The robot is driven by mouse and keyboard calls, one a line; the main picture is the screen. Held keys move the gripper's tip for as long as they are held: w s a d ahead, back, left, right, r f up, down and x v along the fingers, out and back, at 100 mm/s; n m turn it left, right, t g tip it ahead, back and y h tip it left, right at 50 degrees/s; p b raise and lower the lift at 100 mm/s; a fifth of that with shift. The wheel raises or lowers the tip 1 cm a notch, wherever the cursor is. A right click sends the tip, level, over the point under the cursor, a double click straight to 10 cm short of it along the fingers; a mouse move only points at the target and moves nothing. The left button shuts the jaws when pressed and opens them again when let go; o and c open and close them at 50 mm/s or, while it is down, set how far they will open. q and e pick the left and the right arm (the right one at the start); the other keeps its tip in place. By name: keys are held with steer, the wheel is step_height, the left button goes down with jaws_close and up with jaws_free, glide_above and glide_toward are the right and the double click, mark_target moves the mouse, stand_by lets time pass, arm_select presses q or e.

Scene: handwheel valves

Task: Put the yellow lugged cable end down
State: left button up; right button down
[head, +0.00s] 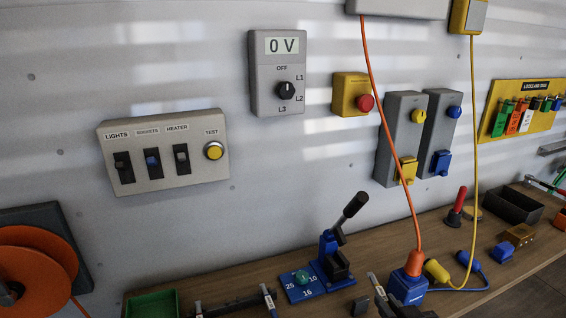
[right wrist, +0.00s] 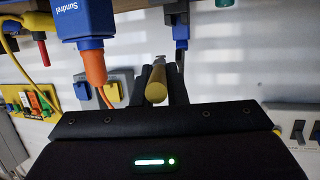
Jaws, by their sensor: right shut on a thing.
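The yellow lugged cable end (right wrist: 157,87) is in my right gripper (right wrist: 160,82), seen in the right wrist view. Its rounded yellow body lies between the two dark fingers, and the pale metal lug (right wrist: 159,60) points past their tips. In the head view, my right gripper (head: 375,296) is at the bottom edge, left of the blue plug housing, and mostly cut off. The yellow body cannot be made out there. Whether the cable end touches the bench (head: 245,275) cannot be told.
The blue housing with orange boot (head: 408,287) stands close right of my right gripper. A blue crimping tool (head: 333,262) stands behind left. A green tray (head: 152,304) is far left. Orange and yellow cables hang at right.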

steer(key=shift+s+a+m+h, duration=0.25)
steer(key=shift+a+m+h, duration=0.3)
steer(key=shift+a, duration=0.25)
steer(key=shift+w+d+r+n+y, duration=0.15)
steer(key=shift+d+n+y, duration=0.1)
steer(key=shift+d, duration=0.3)
steer(key=s+d+f+n+y, duration=0.3)
steer(key=s+f+y, duration=0.1)
steer(key=shift+d+n+g, duration=0.15)
steer(key=shift+n+g, duration=0.15)
steer(key=shift+g, duration=0.1)
steer(key=shift+w, duration=0.1)
